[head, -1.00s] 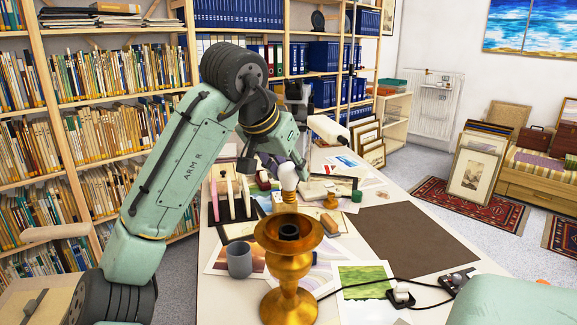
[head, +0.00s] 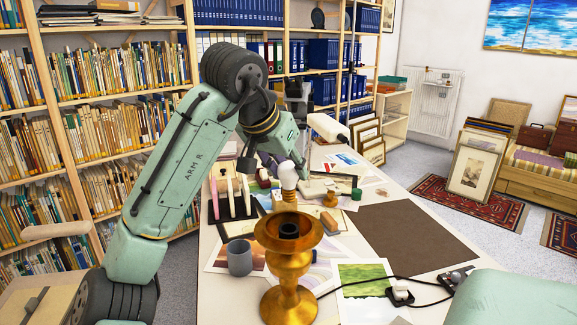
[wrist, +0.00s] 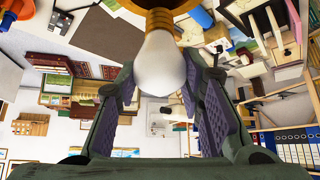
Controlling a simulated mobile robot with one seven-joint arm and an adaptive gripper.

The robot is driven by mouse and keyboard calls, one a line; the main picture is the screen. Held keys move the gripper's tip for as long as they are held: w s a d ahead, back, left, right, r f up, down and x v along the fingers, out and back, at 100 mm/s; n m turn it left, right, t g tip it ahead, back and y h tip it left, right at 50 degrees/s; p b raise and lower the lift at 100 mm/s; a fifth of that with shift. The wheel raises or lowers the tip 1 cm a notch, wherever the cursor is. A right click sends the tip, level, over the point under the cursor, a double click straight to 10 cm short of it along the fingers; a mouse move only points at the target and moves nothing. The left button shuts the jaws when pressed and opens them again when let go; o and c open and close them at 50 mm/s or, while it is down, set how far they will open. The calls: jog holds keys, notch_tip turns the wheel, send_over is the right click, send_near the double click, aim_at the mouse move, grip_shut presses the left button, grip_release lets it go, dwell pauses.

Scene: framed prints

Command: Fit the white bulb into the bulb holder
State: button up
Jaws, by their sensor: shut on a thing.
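The white bulb (head: 288,176) is upright with its brass screw base (head: 290,198) pointing down. My gripper (wrist: 158,82) is shut on the bulb's glass, which shows between the two padded fingers in the wrist view (wrist: 160,62). The bulb holder is a brass lamp stand (head: 288,265) with a wide cup and a dark socket (head: 289,230) in its middle. In the head view the bulb's base appears just above and behind the socket. The exact gap between them cannot be told. Brass at the wrist view's top edge is cut off.
A brown mat (head: 405,238) leaves clear room at right.

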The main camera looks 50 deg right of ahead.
jog(key=shift+f+b, duration=2.4)
jog(key=shift+f, duration=2.5)
jog(key=o, duration=1.2)
jog(key=shift+r, duration=0.1)
jog(key=shift+c, duration=0.2)
jog(key=v, duration=1.2)
